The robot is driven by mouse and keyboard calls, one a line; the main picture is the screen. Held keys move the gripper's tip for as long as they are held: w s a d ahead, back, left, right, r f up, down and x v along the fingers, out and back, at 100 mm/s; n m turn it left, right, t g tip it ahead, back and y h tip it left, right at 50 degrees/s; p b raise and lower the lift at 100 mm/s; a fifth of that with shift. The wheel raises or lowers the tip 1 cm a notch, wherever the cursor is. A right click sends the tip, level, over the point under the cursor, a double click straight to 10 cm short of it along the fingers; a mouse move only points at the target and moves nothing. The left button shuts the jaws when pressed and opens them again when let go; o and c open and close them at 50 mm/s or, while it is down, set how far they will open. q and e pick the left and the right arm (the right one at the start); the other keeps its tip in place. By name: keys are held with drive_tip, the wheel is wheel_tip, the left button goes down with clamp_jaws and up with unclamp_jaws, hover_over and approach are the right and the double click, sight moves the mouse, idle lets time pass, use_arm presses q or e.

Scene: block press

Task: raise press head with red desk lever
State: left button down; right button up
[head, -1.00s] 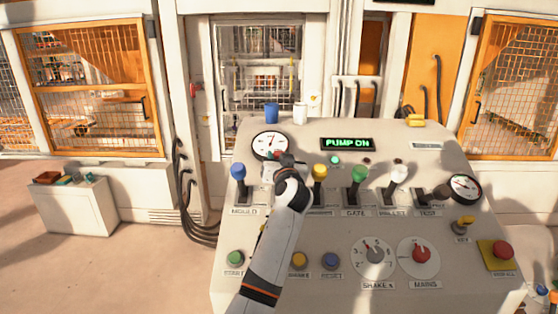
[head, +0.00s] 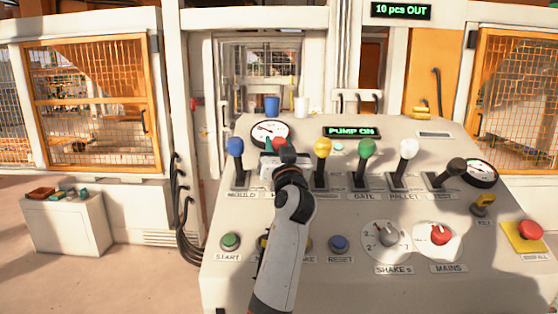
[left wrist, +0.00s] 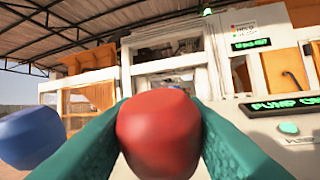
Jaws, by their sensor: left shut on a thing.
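The red desk lever's knob (left wrist: 158,133) fills the middle of the left wrist view, between the two teal fingers of my left gripper (left wrist: 160,140). My left gripper (head: 277,146) is shut on this knob. In the head view the red knob (head: 280,143) shows only in part, and my wrist and forearm hide its shaft and label. The lever stands between the blue lever (head: 236,148) and the yellow lever (head: 322,148) on the desk (head: 300,225). The press head cannot be made out in these frames. My right gripper is not in view.
Green (head: 367,148), white (head: 407,149) and black (head: 456,166) levers stand to the right. A red stop button (head: 530,230) sits at the right edge. The display (head: 351,132) reads PUMP ON.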

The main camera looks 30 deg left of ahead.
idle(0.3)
use_arm(q)
drive_tip(key=c, duration=0.9)
unclamp_jaws()
drive_tip(key=shift+d, duration=0.1)
drive_tip(key=shift+s+f, duration=0.1)
drive_tip(key=shift+s+d+f, duration=0.15)
drive_tip(key=b+v, duration=0.4)
drive_tip(key=v, duration=0.7)
drive_tip(key=shift+s+d, duration=0.15)
drive_tip(key=shift+d, duration=0.05)
